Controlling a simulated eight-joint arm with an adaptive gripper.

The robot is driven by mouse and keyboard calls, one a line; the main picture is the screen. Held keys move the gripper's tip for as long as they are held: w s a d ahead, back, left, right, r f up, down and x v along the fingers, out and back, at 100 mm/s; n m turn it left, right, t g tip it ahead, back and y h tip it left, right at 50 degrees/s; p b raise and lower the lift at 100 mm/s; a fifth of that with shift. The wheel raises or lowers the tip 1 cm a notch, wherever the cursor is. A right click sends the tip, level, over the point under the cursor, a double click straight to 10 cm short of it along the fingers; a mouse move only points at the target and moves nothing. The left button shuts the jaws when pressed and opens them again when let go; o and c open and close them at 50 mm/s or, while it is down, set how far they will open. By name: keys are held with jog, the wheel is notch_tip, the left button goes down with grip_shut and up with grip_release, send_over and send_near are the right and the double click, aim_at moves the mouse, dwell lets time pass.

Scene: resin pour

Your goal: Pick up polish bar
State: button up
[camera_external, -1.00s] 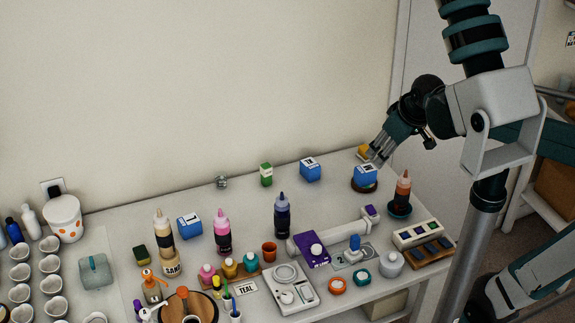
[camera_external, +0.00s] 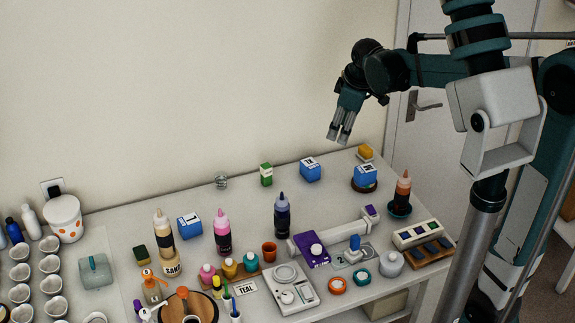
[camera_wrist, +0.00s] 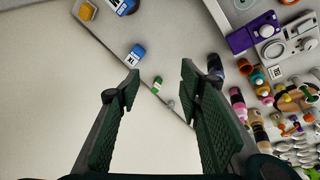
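No block carries a readable polish-bar name, so I cannot tell which one it is. A small green and white block (camera_external: 266,174) stands upright near the back edge of the table. A yellow block (camera_external: 365,152) lies at the back right corner. Blue labelled blocks stand at the back (camera_external: 310,170), on a dark round base (camera_external: 361,186), and farther left (camera_external: 189,226). My gripper (camera_external: 339,137) is raised above the back right, pointing down, empty. In the wrist view its fingers are apart, with the green block (camera_wrist: 157,85) showing between them, below and not touched.
A metal coil (camera_external: 221,182) lies left of the green block. A dark bottle (camera_external: 283,216) and an orange-brown bottle (camera_external: 402,192) stand forward of the back row. The wall is close behind the table. The front is crowded with cups and tools.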

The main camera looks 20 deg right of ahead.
aim_at(267, 165)
jog(key=w+a+f+n+g, duration=0.1)
jog(key=w+a+f+n, duration=0.2)
jog(key=w+f, duration=0.5)
jog(key=w+a+f+n+g, duration=0.1)
jog(key=w+a+f+n, duration=0.2)
jog(key=w+a+f, duration=0.3)
jog(key=w+a+f+n+g, duration=0.1)
jog(key=w+a+f+n, duration=0.3)
jog(key=w+f, duration=0.6)
jog(key=shift+w+a+g, duration=0.3)
jog(key=shift+w+a, duration=0.05)
jog(key=shift+a, duration=0.3)
jog(key=shift+w+a+f, duration=0.25)
jog(key=shift+f, duration=0.4)
jog(key=shift+f, duration=1.3)
jog(key=shift+f, duration=2.6)
jog(key=c, duration=1.1)
